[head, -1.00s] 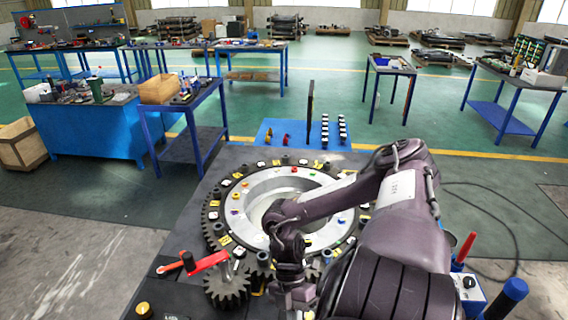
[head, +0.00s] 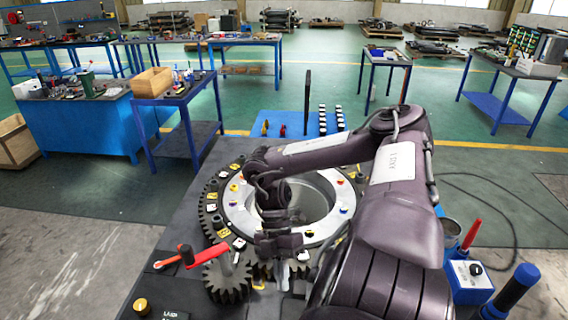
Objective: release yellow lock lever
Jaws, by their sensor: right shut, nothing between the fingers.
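The large toothed ring (head: 211,222) lies on the dark bench, with several small yellow, white and coloured pieces on it. A small dark gear (head: 226,281) stands at its front left, with a red crank handle (head: 207,262) above it. A small yellow piece (head: 258,285) shows beside this gear; I cannot tell whether it is the lock lever. My right gripper (head: 283,277) is shut and empty, pointing down at the ring's front edge, right of the yellow piece. Whether it touches anything is unclear. My right arm hides part of the ring. My left gripper is not in view.
A yellow knob (head: 140,306) sits at the bench's front left. A blue board (head: 291,124) with an upright black panel (head: 307,95) stands behind the ring. A control box (head: 469,281) and a red-handled tool (head: 470,235) are at the right.

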